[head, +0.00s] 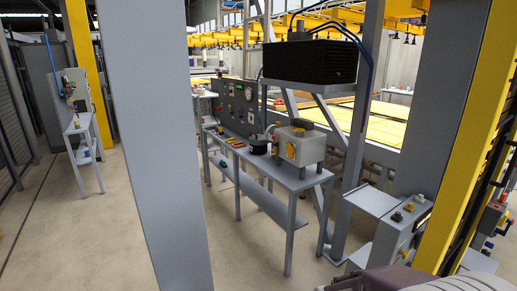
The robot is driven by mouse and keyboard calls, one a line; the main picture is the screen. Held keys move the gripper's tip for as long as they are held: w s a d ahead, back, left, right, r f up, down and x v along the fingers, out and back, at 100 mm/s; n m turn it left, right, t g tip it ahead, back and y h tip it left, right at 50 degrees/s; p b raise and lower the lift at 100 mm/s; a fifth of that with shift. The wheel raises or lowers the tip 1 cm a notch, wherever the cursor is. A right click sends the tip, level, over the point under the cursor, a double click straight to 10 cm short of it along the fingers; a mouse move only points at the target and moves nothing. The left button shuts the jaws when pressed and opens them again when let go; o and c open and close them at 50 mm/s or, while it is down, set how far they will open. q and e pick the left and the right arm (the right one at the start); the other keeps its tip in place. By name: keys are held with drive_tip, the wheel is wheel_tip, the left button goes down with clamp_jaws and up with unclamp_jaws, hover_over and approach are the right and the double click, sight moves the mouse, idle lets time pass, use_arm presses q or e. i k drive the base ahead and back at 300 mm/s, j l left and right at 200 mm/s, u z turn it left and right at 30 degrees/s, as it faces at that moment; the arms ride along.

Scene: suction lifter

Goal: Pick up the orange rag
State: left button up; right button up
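No orange rag can be made out for certain. Neither of my grippers is in view. A pale grey and dark rounded shape at the bottom right edge may be part of my own arm, but I cannot tell.
The narrow grey bench (312,181) carries a control panel (235,106), a black round object (258,146) and a pale box (300,145). A grey post (160,140) stands close in front. A control stand (393,225) is at right. Floor (245,250) before the bench is clear.

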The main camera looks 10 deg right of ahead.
sight(238, 144)
drive_tip(key=u, duration=0.7)
drive_tip(key=j+u, duration=0.15)
drive_tip(key=j, duration=0.2)
drive_tip(key=i+j+u, duration=0.15)
drive_tip(key=j, duration=0.2)
drive_tip(key=i+j+u, duration=0.15)
drive_tip(key=j, duration=0.2)
drive_tip(key=i+j+z, duration=0.1)
drive_tip(key=i+j, duration=1.05)
drive_tip(key=i+l+z, duration=0.25)
drive_tip(key=i+z, duration=0.15)
drive_tip(key=i, duration=0.15)
drive_tip(key=i+l+z, duration=0.1)
drive_tip(key=i+z, duration=0.3)
drive_tip(key=i, duration=0.2)
drive_tip(key=i+j+z, duration=0.1)
drive_tip(key=i+z, duration=0.3)
drive_tip(key=i, duration=0.15)
drive_tip(key=i+j+z, duration=0.3)
drive_tip(key=i+z, duration=0.5)
drive_tip(key=i, duration=1.5)
drive_tip(key=i+l+u, duration=0.35)
drive_tip(key=i, duration=0.15)
drive_tip(key=i+l+u, duration=0.7)
drive_tip(key=i+l, duration=0.15)
drive_tip(key=l, duration=0.1)
